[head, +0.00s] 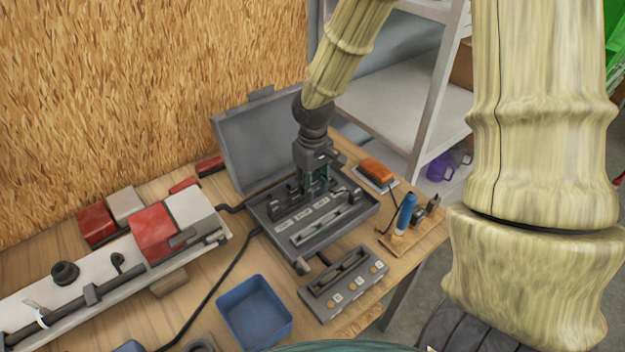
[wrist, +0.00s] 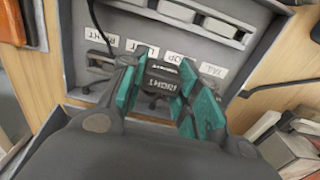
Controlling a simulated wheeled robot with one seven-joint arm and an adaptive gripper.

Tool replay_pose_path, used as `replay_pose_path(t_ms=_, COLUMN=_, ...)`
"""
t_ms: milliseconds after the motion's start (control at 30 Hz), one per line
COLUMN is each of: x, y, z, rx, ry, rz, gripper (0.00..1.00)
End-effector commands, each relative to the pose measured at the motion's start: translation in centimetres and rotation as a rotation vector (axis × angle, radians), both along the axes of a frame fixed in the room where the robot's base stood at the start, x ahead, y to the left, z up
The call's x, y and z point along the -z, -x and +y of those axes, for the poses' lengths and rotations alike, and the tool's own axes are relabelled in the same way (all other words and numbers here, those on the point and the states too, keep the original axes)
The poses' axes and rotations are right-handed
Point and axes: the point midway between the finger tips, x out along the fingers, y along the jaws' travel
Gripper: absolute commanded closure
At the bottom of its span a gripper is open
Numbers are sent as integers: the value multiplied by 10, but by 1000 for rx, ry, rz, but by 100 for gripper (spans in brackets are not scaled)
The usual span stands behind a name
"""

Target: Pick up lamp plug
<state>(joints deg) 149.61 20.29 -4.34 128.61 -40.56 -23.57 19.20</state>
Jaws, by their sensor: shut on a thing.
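My gripper (head: 317,187) reaches down into the open grey case (head: 262,207) on the bench. In the wrist view, the teal finger pads of my gripper (wrist: 160,94) are shut on a dark plug (wrist: 161,87) with white lettering, only partly legible. Whether it is the lamp plug cannot be told from the lettering. The plug is close above the case panel; whether it touches the panel is unclear. Pale labels, reversed in the wrist view, line the panel beside it. The fingers and wrist hide the plug in the head view.
A slotted grey box (head: 343,285) and a blue bin (head: 254,312) stand in front of the case. A white bar with red and white blocks (head: 155,232) lies left. An orange block (head: 377,171) and a blue-handled tool (head: 405,212) are right. Black cables run left of the case.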

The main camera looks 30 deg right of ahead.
Motion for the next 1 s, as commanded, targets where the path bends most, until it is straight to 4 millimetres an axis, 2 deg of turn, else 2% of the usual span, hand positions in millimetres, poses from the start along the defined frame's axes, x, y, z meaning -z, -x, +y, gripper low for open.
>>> replay_pose_path(t_ms=200, x=-2, y=45, z=26, rx=-2, ry=2, rz=-1, gripper=85)
replay_pose_path(t_ms=433, x=-7, y=78, z=47, rx=0, ry=1, rz=-2, gripper=85)
replay_pose_path(t_ms=667, x=-12, y=93, z=56, rx=1, ry=0, rz=-1, gripper=85)
replay_pose_path(t_ms=1000, x=-38, y=94, z=57, rx=1, ry=1, rz=0, gripper=85)
